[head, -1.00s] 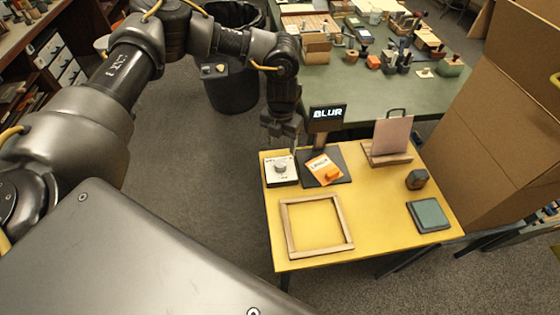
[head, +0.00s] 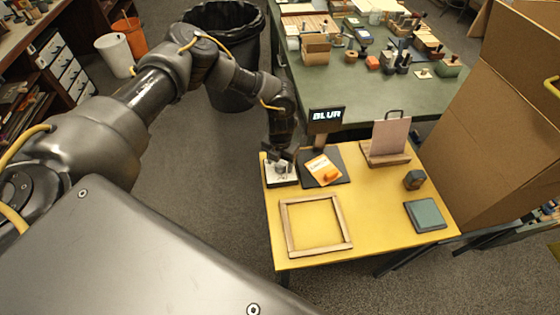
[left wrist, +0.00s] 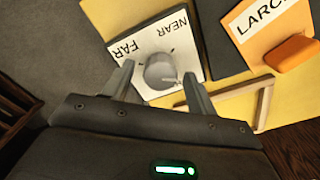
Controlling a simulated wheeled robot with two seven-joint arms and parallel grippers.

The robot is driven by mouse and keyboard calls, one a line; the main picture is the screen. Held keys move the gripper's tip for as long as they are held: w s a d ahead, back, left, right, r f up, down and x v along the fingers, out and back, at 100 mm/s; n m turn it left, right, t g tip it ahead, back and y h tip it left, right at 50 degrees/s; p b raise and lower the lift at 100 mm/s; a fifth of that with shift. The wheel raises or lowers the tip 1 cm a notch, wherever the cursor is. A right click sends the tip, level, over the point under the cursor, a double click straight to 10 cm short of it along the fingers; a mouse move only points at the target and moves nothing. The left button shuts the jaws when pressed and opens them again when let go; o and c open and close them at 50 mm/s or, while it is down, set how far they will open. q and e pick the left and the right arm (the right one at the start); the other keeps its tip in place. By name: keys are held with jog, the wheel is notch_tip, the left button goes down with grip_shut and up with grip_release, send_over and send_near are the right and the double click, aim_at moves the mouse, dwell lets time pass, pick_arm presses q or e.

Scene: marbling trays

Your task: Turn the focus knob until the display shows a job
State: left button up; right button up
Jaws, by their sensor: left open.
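The focus knob (left wrist: 161,72) is a round grey knob on a white plate (left wrist: 182,42) lettered NEAR and FAR. In the head view the plate (head: 271,178) sits at the yellow table's back left corner. My left gripper (left wrist: 160,85) is open, with its fingers on either side of the knob in the left wrist view; I cannot tell whether they touch it. In the head view my left gripper (head: 281,163) hides part of the knob from above. The display (head: 326,115) reads BLUR. My right gripper is not in view.
An orange card (head: 319,166) lettered LARCH lies on a dark pad right of the knob. A wooden frame (head: 284,226) lies in front. A pink sheet (head: 391,137) stands on a wooden block, and a teal pad (head: 427,214) lies at right. A cardboard box (head: 490,150) stands beyond the right edge.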

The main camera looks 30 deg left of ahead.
pick_arm(q)
jog(key=shift+f, duration=0.1)
jog(key=c, duration=1)
jog(key=n+p, duration=0.1)
jog(key=n, duration=0.2)
jog(key=shift+n, duration=0.4)
jog(key=n+p, duration=0.1)
jog(key=n, duration=0.1)
jog(key=shift+n+p, duration=0.3)
jog(key=shift+p, duration=0.05)
jog(key=n+p, duration=0.2)
jog(key=n, duration=0.2)
jog(key=shift+n+p, duration=0.35)
jog(key=shift+n, duration=0.35)
jog(key=shift+a, duration=0.1)
